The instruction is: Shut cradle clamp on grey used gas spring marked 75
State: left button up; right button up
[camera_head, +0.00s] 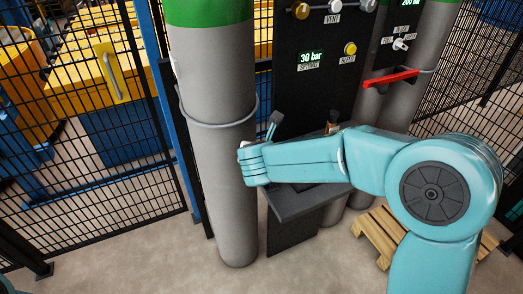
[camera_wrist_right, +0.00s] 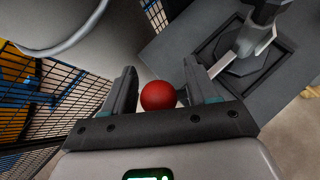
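In the right wrist view a red ball knob (camera_wrist_right: 158,95) sits between the two separated fingers of my right gripper (camera_wrist_right: 165,92), with no clear contact on either side. To its right, a grey bracket-like fixture (camera_wrist_right: 250,42), which looks like the cradle and clamp, stands on a dark square base. A dark upright part rises from it and is cut off by the frame. No 75 marking is readable, so I cannot identify the spring. In the head view my right arm reaches left across the dark bench (camera_head: 290,205), hiding most of it and the gripper. My left gripper is out of view.
A tall grey cylinder with a green top (camera_head: 213,110) stands close left of my right wrist. A black panel (camera_head: 318,80) reads 30 bar SPRING. A red handle (camera_head: 391,78) is at its right. A wooden pallet (camera_head: 378,236) lies below. Mesh fencing (camera_head: 90,150) stands behind.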

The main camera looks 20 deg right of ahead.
jog(key=shift+s+a+r, duration=0.15)
jog(key=shift+s+r, duration=0.15)
jog(key=shift+r, duration=0.15)
jog(key=v, duration=1.5)
jog(key=shift+s+p, duration=0.2)
jog(key=shift+p, duration=0.15)
jog(key=shift+a, duration=0.1)
jog(key=shift+f, duration=0.1)
